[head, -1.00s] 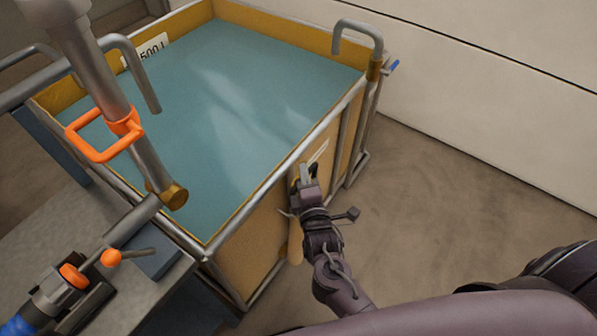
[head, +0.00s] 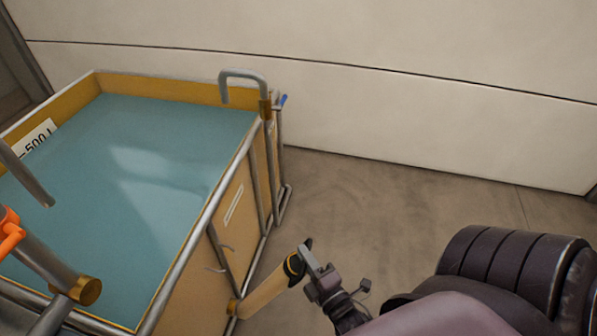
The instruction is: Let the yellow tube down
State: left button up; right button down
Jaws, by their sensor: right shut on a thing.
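The yellow tube (head: 264,291) slants up and outward from a brass joint (head: 232,307) low on the side of the tank (head: 205,276). Its free end has a black and yellow collar (head: 294,266). My right gripper (head: 306,258) is shut on this free end, out to the right of the tank and clear of its frame. The gripper's jaws partly cover the tube's tip. My left gripper is out of the picture.
The tank is full of blue-green water (head: 130,160) and has a grey pipe frame. A bent grey pipe (head: 243,75) and a blue lever (head: 283,99) are at its far corner. An orange handle (head: 10,232) shows at the left edge. Bare floor (head: 370,210) lies between tank and wall.

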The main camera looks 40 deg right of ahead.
jog(key=shift+f, duration=0.1)
jog(key=c, duration=1.5)
grip_release()
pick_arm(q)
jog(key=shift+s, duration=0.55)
pick_arm(e)
jog(key=shift+o, duration=0.2)
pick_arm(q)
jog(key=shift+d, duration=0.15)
pick_arm(e)
jog(key=shift+w, duration=0.1)
jog(key=shift+s+a, duration=0.1)
jog(key=shift+s, duration=0.35)
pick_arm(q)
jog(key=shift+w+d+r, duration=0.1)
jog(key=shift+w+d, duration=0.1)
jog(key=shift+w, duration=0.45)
pick_arm(e)
jog(key=s+a, duration=0.1)
jog(key=s, duration=0.6)
jog(key=shift+a+f, duration=0.15)
jog(key=shift+f, duration=0.05)
